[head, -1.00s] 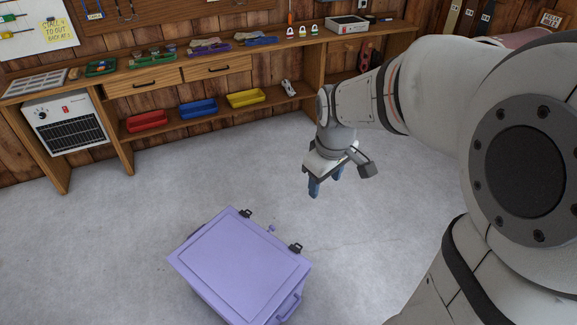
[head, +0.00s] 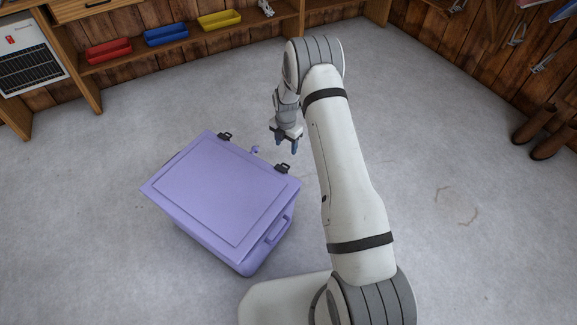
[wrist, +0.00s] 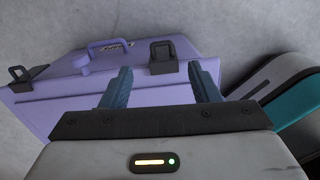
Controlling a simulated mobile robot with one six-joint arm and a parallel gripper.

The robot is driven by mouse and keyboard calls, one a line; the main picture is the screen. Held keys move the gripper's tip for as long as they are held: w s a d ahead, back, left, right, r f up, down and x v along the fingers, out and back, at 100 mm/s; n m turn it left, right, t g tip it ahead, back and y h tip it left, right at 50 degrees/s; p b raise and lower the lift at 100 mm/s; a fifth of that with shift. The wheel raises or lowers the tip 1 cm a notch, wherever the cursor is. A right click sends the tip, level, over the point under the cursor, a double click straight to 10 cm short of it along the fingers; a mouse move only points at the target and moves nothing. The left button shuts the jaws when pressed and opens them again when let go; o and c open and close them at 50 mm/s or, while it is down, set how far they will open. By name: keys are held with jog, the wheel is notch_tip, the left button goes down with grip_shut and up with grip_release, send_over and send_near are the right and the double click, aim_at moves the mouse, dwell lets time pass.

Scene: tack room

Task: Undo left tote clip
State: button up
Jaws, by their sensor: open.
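The lavender tote (head: 215,190) stands on the floor with its lid down. Two black clips sit along its far edge in the head view, one at the left (head: 225,136) and one at the right (head: 282,168). The right one is the left clip when facing that side. My gripper (head: 287,146) is open and empty, pointing down just beyond this clip. In the wrist view, one clip (wrist: 163,57) shows beyond and between my open fingers (wrist: 161,86), apart from them. The other clip (wrist: 22,76) is farther left.
A small lavender knob (wrist: 80,62) and a handle (wrist: 109,47) lie between the clips in the wrist view. A side handle (head: 274,230) is on the tote's right. Red (head: 108,50), blue (head: 166,35) and yellow (head: 219,20) bins sit on the back shelf. Floor around is clear.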

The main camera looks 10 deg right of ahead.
aim_at(283, 172)
jog(key=shift+n, duration=0.3)
notch_tip(283, 172, down, 10)
jog(key=shift+w+r+b, duration=0.1)
jog(key=shift+r+b, duration=0.05)
jog(key=shift+b, duration=1)
jog(key=shift+c, duration=0.2)
